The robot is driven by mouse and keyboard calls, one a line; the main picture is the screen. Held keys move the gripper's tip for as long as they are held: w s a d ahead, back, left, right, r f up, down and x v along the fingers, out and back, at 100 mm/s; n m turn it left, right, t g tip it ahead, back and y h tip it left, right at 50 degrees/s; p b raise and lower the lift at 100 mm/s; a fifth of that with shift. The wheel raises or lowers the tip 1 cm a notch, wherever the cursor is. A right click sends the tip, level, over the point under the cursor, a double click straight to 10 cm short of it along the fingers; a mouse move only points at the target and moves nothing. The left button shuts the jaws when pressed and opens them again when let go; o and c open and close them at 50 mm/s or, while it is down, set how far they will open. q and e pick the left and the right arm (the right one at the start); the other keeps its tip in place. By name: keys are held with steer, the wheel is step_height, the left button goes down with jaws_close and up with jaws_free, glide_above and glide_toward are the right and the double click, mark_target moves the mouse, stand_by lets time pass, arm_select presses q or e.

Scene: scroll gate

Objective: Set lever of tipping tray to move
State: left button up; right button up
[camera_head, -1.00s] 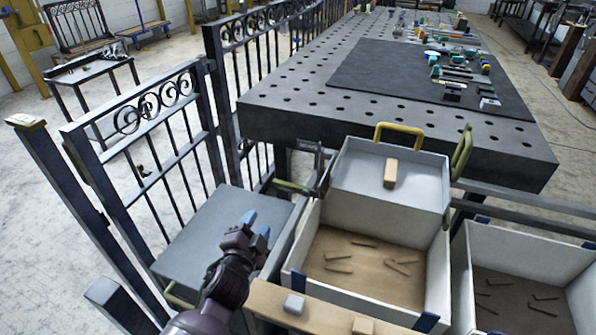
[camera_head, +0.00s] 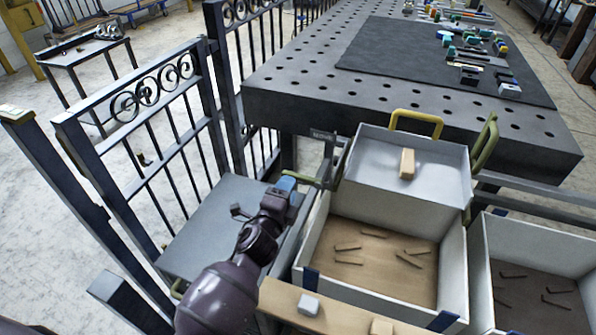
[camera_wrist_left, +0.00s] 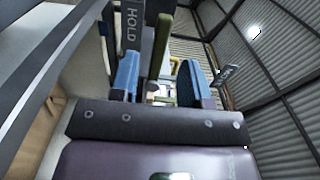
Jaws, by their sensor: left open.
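The tipping tray (camera_head: 375,180) is a pale box with a yellow handle at its back, above a larger bin. An olive-green lever (camera_head: 312,182) sticks out at its left side, beside a small dark label plate (camera_head: 323,135). My left gripper (camera_head: 287,184) has blue fingertips near the lever's left end. In the left wrist view the gripper (camera_wrist_left: 160,84) is open, and an olive bar (camera_wrist_left: 163,45) shows beyond the gap between the fingers. A plate reading HOLD (camera_wrist_left: 133,25) stands close by; another label (camera_wrist_left: 225,75) is at the right. I cannot tell whether the lever is touched.
A wooden block (camera_head: 407,163) lies in the tray. The bin (camera_head: 455,275) below holds several small sticks, with a second bin (camera_head: 545,245) to its right. A perforated table (camera_head: 290,95) stands behind, and a black iron gate (camera_head: 150,150) stands at the left.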

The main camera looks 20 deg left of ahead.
arm_select(q)
steer(key=w+b, duration=0.1)
steer(key=w, duration=0.6)
steer(key=shift+w+d, duration=0.1)
jaws_close()
